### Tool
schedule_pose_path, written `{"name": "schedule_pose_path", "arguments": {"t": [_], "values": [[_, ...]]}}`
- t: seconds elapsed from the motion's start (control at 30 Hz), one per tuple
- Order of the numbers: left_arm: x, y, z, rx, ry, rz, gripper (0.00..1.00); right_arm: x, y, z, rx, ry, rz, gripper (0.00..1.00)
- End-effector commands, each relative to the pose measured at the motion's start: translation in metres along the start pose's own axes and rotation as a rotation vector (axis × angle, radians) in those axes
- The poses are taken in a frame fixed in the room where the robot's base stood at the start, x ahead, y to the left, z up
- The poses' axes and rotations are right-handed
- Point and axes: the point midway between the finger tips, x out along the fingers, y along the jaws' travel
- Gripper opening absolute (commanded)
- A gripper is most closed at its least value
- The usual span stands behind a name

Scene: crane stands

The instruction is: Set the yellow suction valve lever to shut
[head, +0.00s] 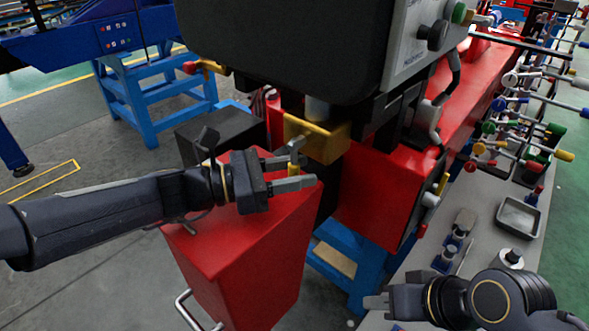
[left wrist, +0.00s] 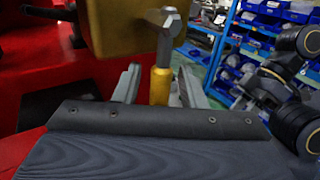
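The yellow suction valve lever (left wrist: 160,86) shows in the left wrist view as a yellow grip on a grey metal arm (left wrist: 166,45). The arm hangs down in front of the yellow valve block (left wrist: 120,25). The block also shows in the head view (head: 322,142), above a red housing. My left gripper (head: 300,172) is open at the block's front. In the left wrist view its fingers (left wrist: 159,88) stand on either side of the yellow grip, with a gap on each side. My right gripper (head: 376,302) is low over the bench; its finger gap is unclear.
A red box-shaped housing (head: 245,235) lies under my left gripper. A large dark machine head (head: 280,45) hangs above the valve. A grey bench (head: 480,215) with a small tray (head: 517,217) and fittings runs along the right. Open floor lies at left.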

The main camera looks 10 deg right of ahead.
Motion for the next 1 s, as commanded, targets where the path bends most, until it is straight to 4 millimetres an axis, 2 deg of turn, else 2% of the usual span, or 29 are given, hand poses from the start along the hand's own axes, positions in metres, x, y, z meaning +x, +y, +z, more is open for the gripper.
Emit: {"name": "schedule_pose_path", "arguments": {"t": [0.07,0.37,0.67,0.83,1.0], "values": [[0.0,0.0,0.0,0.0,0.0,0.0,0.37,0.0,0.0,0.0,0.0,0.0,0.0,0.36],[-0.001,0.0,0.0,0.001,0.0,0.0,0.0,0.0,0.0,0.0,0.0,0.0,0.0,0.36],[-0.002,0.002,0.003,0.031,0.021,0.001,0.0,-0.004,-0.002,-0.002,0.0,0.0,0.0,0.36],[-0.008,0.011,0.007,0.2,0.134,0.002,0.0,-0.018,-0.008,-0.009,0.0,0.0,0.0,0.36],[-0.012,0.016,0.005,0.306,0.206,0.0,0.0,-0.022,-0.01,-0.011,0.0,0.0,0.0,0.36]]}}
